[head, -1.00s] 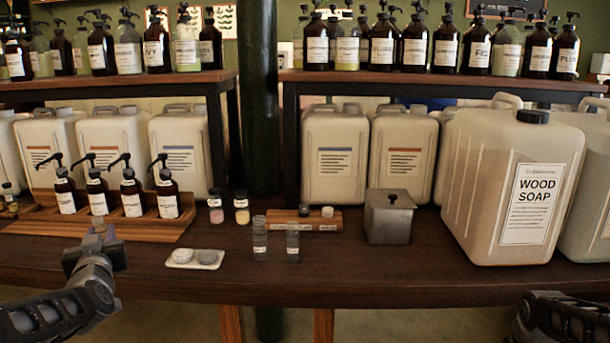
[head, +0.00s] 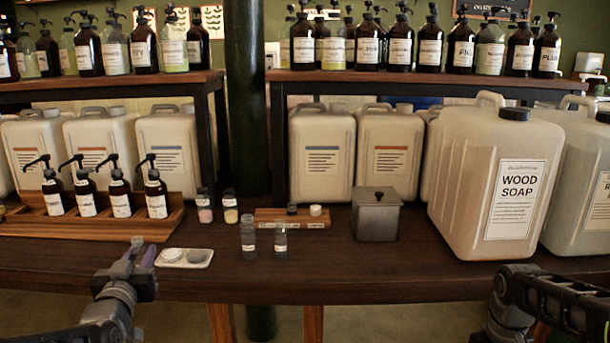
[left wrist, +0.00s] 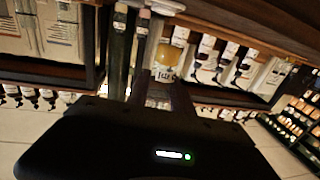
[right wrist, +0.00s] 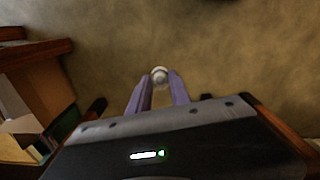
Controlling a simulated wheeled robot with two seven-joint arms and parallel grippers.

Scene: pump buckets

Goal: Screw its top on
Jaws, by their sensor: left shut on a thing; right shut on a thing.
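My left gripper (head: 137,255) is at the table's front edge, left of the small tray (head: 159,263). It is shut on a small glass vial (head: 137,242), held upright; in the left wrist view the vial (left wrist: 164,72) shows a white label and a yellowish part. My right gripper (right wrist: 160,84) is shut on a small round whitish top (right wrist: 159,75), seen above bare floor in the right wrist view. Its fingertips are outside the head view. A white cap (head: 172,254) and a grey cap (head: 196,256) lie on the tray.
Two clear vials (head: 248,240) stand right of the tray, before a wooden block (head: 270,215) with small caps. A grey metal box (head: 376,217) and a big wood soap jug (head: 475,175) stand further right. Pump bottles (head: 120,198) sit in a wooden rack at left.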

